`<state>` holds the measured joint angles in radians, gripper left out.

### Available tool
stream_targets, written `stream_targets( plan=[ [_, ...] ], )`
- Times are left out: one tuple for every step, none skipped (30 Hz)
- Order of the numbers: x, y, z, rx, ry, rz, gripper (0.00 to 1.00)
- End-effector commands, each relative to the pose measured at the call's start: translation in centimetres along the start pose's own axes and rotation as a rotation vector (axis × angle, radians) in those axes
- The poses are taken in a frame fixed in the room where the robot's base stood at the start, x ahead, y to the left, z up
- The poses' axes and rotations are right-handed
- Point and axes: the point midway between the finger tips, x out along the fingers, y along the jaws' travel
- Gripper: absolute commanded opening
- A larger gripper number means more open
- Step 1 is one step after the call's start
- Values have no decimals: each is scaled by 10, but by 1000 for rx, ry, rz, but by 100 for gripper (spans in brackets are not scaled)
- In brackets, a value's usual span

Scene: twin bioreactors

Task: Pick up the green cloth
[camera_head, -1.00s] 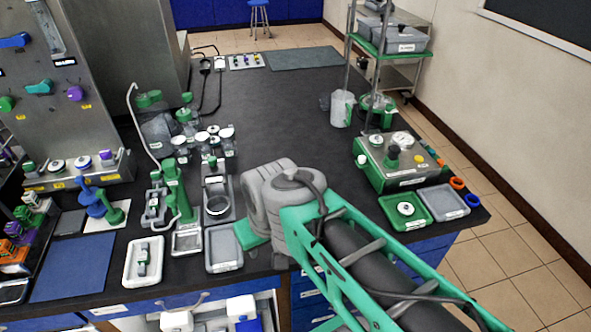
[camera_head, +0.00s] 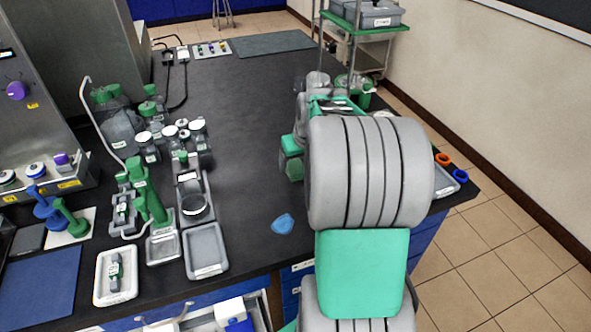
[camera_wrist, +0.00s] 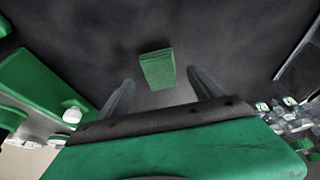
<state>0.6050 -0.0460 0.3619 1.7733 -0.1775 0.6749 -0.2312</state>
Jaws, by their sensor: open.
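In the wrist view the green cloth (camera_wrist: 157,68) is a small folded rectangle lying on the dark bench top. It lies ahead of my gripper (camera_wrist: 160,77), roughly centred between the two fingertips. The fingers are spread apart with nothing between them, and the cloth looks a little beyond them, not held. In the head view my own arm hides most of the gripper and the bench around it, and I cannot clearly tell the cloth from green parts there.
A blue crumpled cloth (camera_head: 283,223) lies near the bench's front edge. A grey tray (camera_head: 206,251) and glassware with white lids (camera_head: 171,133) stand left. In the wrist view a green box (camera_wrist: 42,82) is at left. The bench's middle (camera_head: 240,100) is clear.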

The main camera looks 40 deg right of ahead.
Motion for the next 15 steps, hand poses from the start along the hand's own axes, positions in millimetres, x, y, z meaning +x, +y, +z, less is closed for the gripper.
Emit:
stream_targets(
  plan=[
    [10, 0, 1, 2, -6, -2, 75],
    [15, 1, 1, 2, -5, -1, 75],
    [22, 1, 1, 2, -5, -1, 75],
    [26, 1, 1, 1, -3, -1, 75],
    [28, 1, 1, 1, -3, -1, 75],
    [31, 0, 0, 1, -2, -1, 75],
    [32, 0, 0, 1, -2, 0, 75],
    [33, 0, 0, 1, -1, 0, 75],
    [32, 0, 0, 1, 0, 0, 75],
    [32, 0, 0, 1, 0, 0, 75],
    [32, 0, 0, 1, 0, 0, 75],
    [32, 0, 0, 1, -1, 0, 75],
    [32, 0, 0, 1, -1, 0, 73],
    [32, 0, 0, 1, -1, 0, 71],
    [32, 0, 0, 1, -1, 0, 67]
  ],
)
